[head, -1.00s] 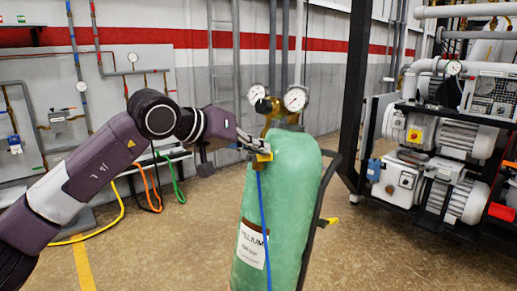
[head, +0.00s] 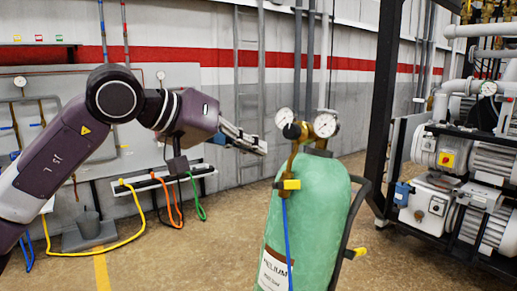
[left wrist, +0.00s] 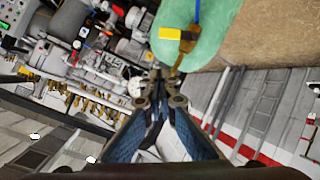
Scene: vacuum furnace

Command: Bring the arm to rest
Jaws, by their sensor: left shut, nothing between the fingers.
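My left gripper (head: 252,146) is shut and empty in the head view, held in the air to the left of the helium cylinder's gauges. Its arm comes in from the left. In the left wrist view the closed fingers (left wrist: 160,85) point toward the cylinder's top. The green helium cylinder (head: 305,215) stands on a hand cart in the head view; its top also shows in the left wrist view (left wrist: 205,30). A yellow valve handle (head: 290,184) with a blue hose sits on the cylinder's front, apart from the fingers. My right gripper is not in view.
A pump rack (head: 455,185) with grey motors and pipes stands on the right. A dark post (head: 383,110) rises beside it. Yellow, orange and green hoses (head: 135,228) hang from the left wall. The floor between the wall and cylinder is clear.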

